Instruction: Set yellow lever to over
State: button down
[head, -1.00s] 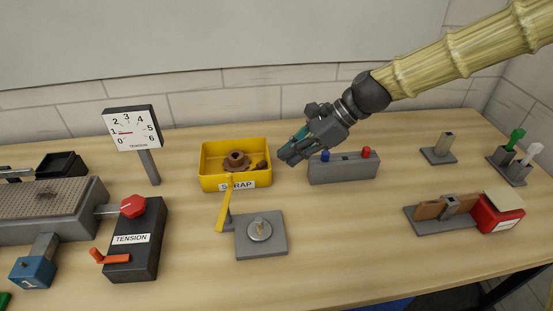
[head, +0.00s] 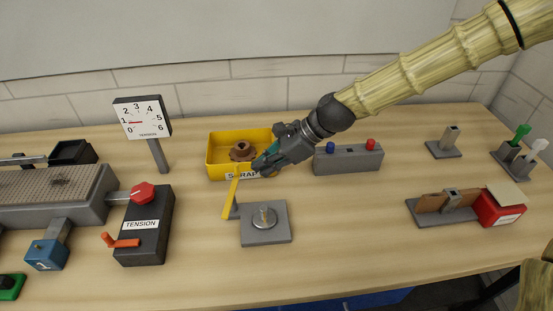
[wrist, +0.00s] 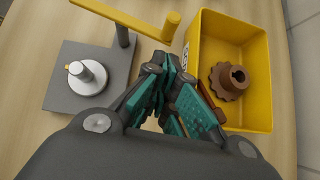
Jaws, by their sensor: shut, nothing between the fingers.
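The yellow lever (head: 231,196) rises from a post at the back left of a grey base plate (head: 278,236). A round metal disc with a peg (head: 264,218) sits on that plate. In the wrist view the yellow lever (wrist: 130,20) runs across the top left, and its end is close to my fingers. My gripper (head: 262,169) is shut and empty. It hangs in front of the yellow scrap bin, right of the lever's upper end; in the wrist view my gripper (wrist: 165,75) appears apart from the lever.
The yellow scrap bin (head: 216,158) holds a brown gear (head: 242,151) close behind my gripper. A grey block (head: 348,160) with blue and red knobs stands right. The dark tension box (head: 145,240) and dial gauge (head: 143,118) stand left. The table front right of the plate is clear.

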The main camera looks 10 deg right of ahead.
jog(key=shift+w+a, duration=0.1)
jog(key=shift+a, duration=1.15)
